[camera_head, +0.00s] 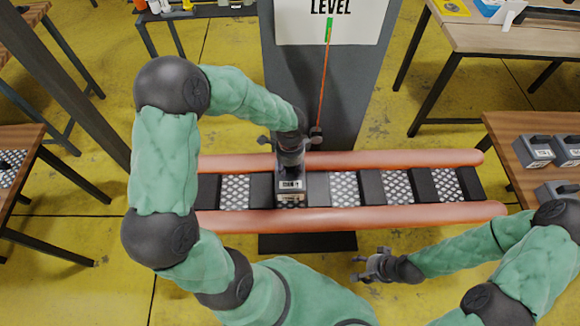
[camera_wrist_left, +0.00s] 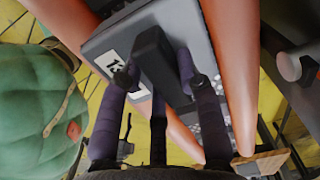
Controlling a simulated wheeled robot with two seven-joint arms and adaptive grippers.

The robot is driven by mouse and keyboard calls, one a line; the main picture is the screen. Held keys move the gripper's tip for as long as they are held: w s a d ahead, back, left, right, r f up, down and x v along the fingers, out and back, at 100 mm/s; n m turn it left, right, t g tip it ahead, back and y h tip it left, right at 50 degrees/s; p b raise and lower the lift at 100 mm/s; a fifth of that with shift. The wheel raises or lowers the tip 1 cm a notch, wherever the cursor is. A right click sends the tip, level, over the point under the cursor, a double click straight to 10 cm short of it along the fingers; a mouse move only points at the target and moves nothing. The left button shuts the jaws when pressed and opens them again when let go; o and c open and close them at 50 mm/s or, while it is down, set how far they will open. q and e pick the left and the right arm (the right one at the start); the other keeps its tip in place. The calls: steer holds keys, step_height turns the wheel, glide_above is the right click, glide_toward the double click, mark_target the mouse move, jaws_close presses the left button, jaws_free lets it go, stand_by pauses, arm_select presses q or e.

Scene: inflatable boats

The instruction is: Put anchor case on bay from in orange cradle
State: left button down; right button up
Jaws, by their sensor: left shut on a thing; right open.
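The orange cradle (camera_head: 400,213) has two long orange tubes with white-patterned bays (camera_head: 344,190) and dark dividers between them. A grey anchor case (camera_head: 291,191) with a white label is between the tubes, left of the cradle's middle. I cannot tell whether it rests on a bay or hangs just above. My left gripper (camera_head: 290,158) is above the case, shut on its dark handle. The left wrist view shows the fingers (camera_wrist_left: 160,78) around the handle, with the grey case top (camera_wrist_left: 112,38) between the tubes. My right gripper (camera_head: 372,265) is open and empty, in front of the cradle.
Several grey cases (camera_head: 534,151) stand on the wooden table (camera_head: 510,170) at the right. A dark post with a "LEVEL" sign (camera_head: 328,20) rises behind the cradle, with an orange line and green marker. The bays right of the held case are empty.

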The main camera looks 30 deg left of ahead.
mark_target(290, 173)
arm_select(q)
steer(key=shift+f+b, duration=1.7)
steer(key=shift+f, duration=0.7)
steer(key=c, duration=0.8)
jaws_free()
steer(key=shift+s+f, duration=0.1)
step_height(290, 173, up, 12)
steer(key=shift+r, duration=0.1)
